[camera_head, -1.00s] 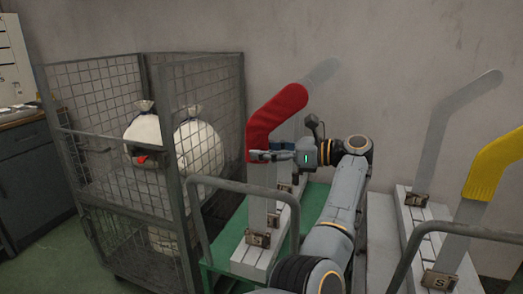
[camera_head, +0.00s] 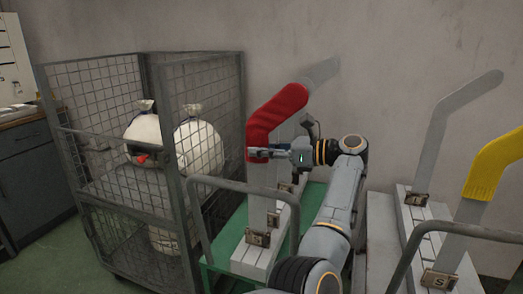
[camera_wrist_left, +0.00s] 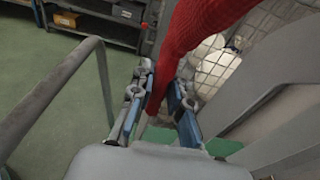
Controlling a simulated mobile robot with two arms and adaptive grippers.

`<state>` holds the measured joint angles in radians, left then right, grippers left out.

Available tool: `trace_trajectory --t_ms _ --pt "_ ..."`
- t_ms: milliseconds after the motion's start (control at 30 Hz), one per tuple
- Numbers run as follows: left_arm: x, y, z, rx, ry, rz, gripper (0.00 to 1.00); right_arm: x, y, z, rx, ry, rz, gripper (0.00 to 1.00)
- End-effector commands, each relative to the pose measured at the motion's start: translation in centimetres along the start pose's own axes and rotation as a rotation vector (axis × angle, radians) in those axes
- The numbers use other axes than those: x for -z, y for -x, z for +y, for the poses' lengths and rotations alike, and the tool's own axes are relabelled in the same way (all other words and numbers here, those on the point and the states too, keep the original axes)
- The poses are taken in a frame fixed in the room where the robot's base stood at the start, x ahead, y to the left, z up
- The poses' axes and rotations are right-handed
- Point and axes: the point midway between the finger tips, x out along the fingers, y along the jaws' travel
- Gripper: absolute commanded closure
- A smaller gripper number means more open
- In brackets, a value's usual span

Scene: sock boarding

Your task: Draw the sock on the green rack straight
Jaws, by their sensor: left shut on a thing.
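The red sock (camera_head: 276,116) is on the bent grey form of the green rack (camera_head: 229,235). In the left wrist view the red cloth (camera_wrist_left: 198,30) runs down between the two blue-padded fingers (camera_wrist_left: 163,100). The fingers hide part of the lower edge. My right gripper is not in view.
A wire cage cart (camera_head: 180,72) with white sacks (camera_head: 198,145) stands left of the rack. To the right, another rack carries a bare grey form (camera_head: 450,115) and a form with a yellow sock (camera_head: 494,166). Grey handrails (camera_head: 250,186) rise in front of the racks.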

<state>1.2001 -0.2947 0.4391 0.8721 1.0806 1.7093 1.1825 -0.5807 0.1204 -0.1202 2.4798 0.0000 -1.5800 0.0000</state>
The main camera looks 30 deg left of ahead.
Motion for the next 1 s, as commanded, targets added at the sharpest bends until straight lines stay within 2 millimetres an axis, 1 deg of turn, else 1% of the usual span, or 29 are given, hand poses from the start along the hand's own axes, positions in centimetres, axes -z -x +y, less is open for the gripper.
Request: trace_trajectory --t_ms 533,1000 --pt "0.44 -0.05 0.0 0.0 -0.001 0.001 1.0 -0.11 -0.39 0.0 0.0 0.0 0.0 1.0" --pt "0.56 -0.05 -0.01 0.0 -0.004 0.004 1.0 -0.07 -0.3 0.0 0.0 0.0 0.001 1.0"
